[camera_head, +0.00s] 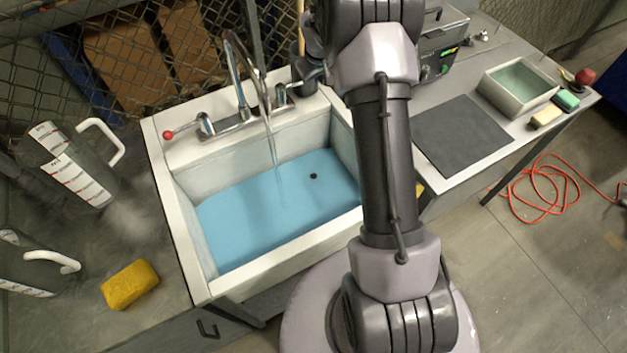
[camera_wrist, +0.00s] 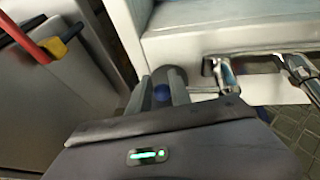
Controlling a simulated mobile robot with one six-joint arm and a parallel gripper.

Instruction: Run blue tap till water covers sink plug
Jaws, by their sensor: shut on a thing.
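The white sink (camera_head: 160,180) holds a pool of blue water (camera_head: 250,225). A thin stream (camera_head: 273,150) falls from the curved chrome spout (camera_head: 235,75) into it. A small dark round spot, seemingly the plug (camera_head: 313,176), shows within the blue area at the back right; I cannot tell whether water covers it. The red tap (camera_head: 168,135) is at the left of the faucet. My gripper (camera_head: 308,72) is at the faucet's right end, shut on the blue tap, whose blue end (camera_wrist: 162,92) shows between the fingers in the wrist view.
Two measuring jugs (camera_head: 65,165) (camera_head: 25,265) and a yellow sponge (camera_head: 130,284) are on the left counter. Right of the sink are a dark mat (camera_head: 462,133), a small basin (camera_head: 490,92) and two small blocks (camera_head: 547,116) (camera_head: 566,99). An orange cable (camera_head: 530,205) lies on the floor.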

